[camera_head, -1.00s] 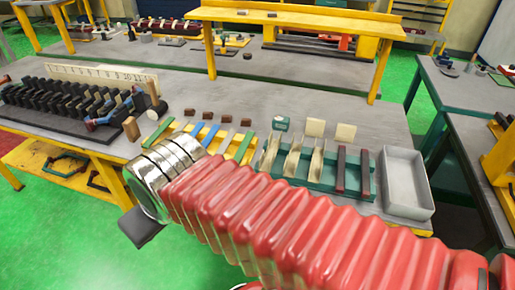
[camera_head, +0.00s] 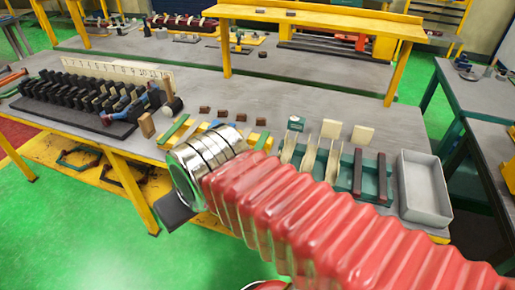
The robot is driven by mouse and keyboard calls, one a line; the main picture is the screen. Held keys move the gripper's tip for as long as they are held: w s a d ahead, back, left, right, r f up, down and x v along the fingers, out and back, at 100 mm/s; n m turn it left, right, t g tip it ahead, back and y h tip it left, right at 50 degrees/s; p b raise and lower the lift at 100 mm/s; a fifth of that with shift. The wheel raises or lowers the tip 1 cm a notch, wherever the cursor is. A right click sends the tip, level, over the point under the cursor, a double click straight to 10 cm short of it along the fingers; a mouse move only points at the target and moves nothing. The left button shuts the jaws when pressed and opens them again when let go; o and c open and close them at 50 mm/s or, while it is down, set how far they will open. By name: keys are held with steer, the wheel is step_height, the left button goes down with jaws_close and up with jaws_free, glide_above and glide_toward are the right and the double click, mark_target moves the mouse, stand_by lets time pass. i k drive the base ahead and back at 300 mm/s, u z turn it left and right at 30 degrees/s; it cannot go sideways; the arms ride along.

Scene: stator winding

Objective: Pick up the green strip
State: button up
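A thin green strip (camera_head: 174,130) lies slantwise on the grey workbench (camera_head: 300,92), at the left end of a row of coloured strips. A second green strip (camera_head: 262,141) shows at the right of this row, partly hidden by my arm. A yellow strip and a blue strip lie between them, also partly covered. My gripper (camera_head: 174,212) shows only as a dark block below my silver wrist, over the bench's front edge and nearer the camera than the strips. Its fingers are hidden, so I cannot see whether it is open or holds anything.
A black rack (camera_head: 85,105) with a numbered board stands left of the strips. Brown blocks (camera_head: 222,112) lie behind them. A green holder (camera_head: 343,172) and an open grey box (camera_head: 424,187) are at the right. The bench behind is largely clear.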

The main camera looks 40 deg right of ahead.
mark_target(260, 143)
steer(key=i, duration=1)
